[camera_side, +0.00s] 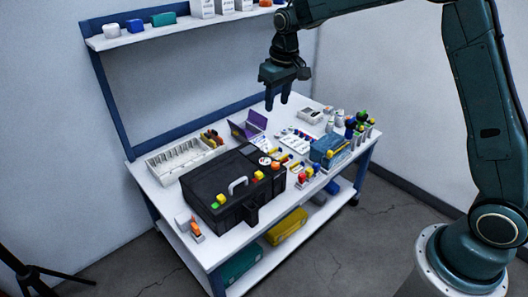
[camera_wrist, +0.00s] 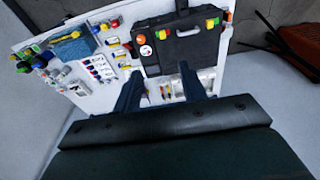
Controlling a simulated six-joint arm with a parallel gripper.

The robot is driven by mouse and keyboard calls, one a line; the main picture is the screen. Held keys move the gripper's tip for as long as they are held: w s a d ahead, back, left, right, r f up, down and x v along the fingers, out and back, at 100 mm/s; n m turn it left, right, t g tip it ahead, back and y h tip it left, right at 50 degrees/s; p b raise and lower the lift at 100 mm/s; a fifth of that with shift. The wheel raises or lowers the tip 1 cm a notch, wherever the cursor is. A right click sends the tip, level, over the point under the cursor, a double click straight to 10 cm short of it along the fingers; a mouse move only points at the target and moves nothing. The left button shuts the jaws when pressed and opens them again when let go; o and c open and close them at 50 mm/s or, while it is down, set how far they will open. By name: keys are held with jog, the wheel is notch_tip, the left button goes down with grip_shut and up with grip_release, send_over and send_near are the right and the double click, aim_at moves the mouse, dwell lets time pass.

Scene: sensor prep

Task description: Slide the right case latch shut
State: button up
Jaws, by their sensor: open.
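The black case (camera_side: 225,178) lies closed on the white table, with a pale handle (camera_side: 238,184) on its front side. A green and yellow piece (camera_side: 219,201) sits left of the handle. An orange and yellow piece (camera_side: 258,175) sits right of it, and another orange piece (camera_side: 276,166) is at the right corner. Which piece is the right latch, and whether it is shut, I cannot tell. My gripper (camera_side: 277,103) is open and empty, high above the table's back part, away from the case.
A pale divided tray (camera_side: 180,158) stands behind the case. A shelf (camera_side: 180,27) runs above the back. The air around my gripper is clear.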

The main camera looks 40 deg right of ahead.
dwell(0.4)
jog(key=g, duration=0.2)
send_over(259, 173)
notch_tip(259, 173, down, 17)
jog(key=shift+f, duration=0.1)
notch_tip(259, 173, down, 14)
jog(key=shift+r, duration=0.25)
dwell(0.4)
